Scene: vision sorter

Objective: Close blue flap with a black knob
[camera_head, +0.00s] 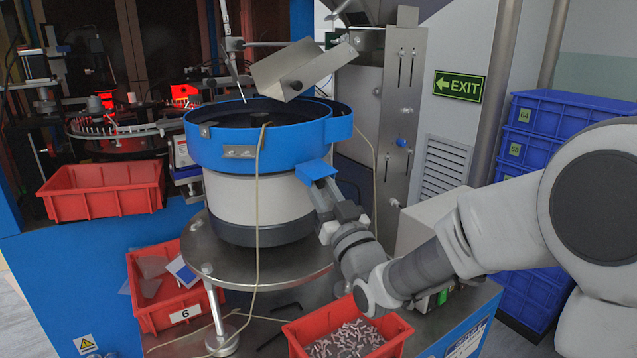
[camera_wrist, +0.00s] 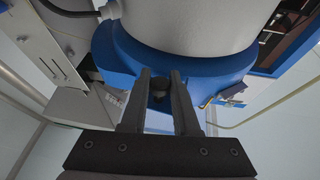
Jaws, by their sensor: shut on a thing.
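The blue flap (camera_head: 316,170) shows as a small blue plate that juts out at the lower right edge of the blue bowl (camera_head: 220,145) of the feeder. My gripper (camera_head: 321,188) is at the flap's outer side, just below it. In the wrist view, the black knob (camera_wrist: 160,85) sits between the two fingertips of my gripper (camera_wrist: 160,80), and the fingers are shut on it. Blue surface lies right behind the knob. In the head view the knob is hidden by the flap and fingers.
The feeder stands on a round metal table (camera_head: 290,268). A thin cable (camera_head: 257,220) hangs down the feeder's front. A metal upright (camera_head: 400,130) stands close on the right. A red bin (camera_head: 395,345) of small parts is below my arm. Blue crates (camera_head: 565,115) are stacked at right.

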